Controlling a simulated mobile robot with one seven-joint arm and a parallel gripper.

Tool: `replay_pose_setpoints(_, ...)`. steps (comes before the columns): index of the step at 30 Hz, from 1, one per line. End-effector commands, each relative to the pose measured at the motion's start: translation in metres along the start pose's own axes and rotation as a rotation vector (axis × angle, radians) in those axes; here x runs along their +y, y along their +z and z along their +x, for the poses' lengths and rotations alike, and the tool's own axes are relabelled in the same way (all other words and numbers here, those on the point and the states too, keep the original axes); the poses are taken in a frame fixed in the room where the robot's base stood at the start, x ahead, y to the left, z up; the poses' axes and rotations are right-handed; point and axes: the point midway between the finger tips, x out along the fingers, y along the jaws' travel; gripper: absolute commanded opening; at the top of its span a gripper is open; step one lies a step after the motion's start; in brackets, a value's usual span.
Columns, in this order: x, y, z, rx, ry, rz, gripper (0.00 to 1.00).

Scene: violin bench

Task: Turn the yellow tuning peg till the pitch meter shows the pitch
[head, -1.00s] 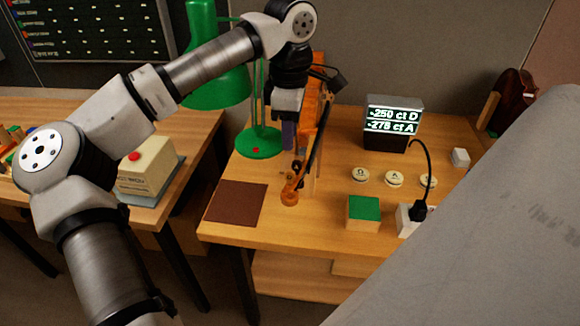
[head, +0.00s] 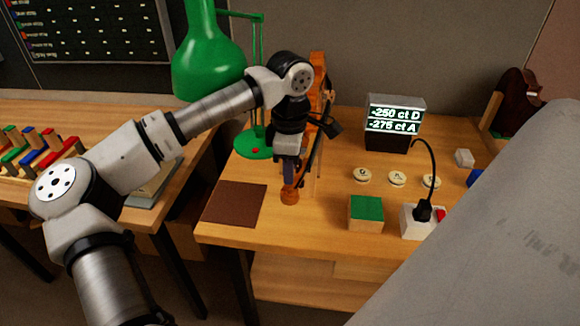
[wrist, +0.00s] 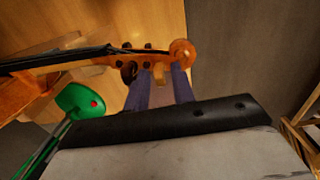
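The violin stands on the bench with its scroll (head: 289,197) toward me; in the wrist view its pegbox and scroll (wrist: 182,52) show with dark pegs (wrist: 129,72). My gripper (head: 288,181) points down at the scroll end. In the wrist view my gripper's (wrist: 161,88) two blue-violet fingers stand apart, beside the pegbox, with nothing clearly held between them. The pitch meter (head: 394,122) reads -250 ct D and -275 ct A.
A green lamp (head: 209,62) stands behind and left of the violin. A brown mat (head: 234,203) lies at the front left, and a green-topped block (head: 366,212) at the front. Round labelled discs (head: 397,178) and a socket box with a black plug (head: 421,220) are to the right.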

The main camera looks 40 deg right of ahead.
Motion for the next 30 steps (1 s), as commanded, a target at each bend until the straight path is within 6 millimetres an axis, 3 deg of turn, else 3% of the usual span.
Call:
replay_pose_setpoints(1,0.0,0.0,-0.0001,0.0,0.0,0.0,0.18)
replay_pose_setpoints(6,0.0,0.0001,-0.0002,0.0,0.0,0.0,0.0)
replay_pose_setpoints(13,0.0001,-0.0001,0.0025,0.001,0.0,-0.032,0.0)
replay_pose_setpoints(24,0.0004,-0.0006,0.0026,0.002,0.003,-0.4,0.0)
replay_pose_setpoints(30,0.0003,-0.0002,-0.0003,0.0,0.001,-0.466,0.0)
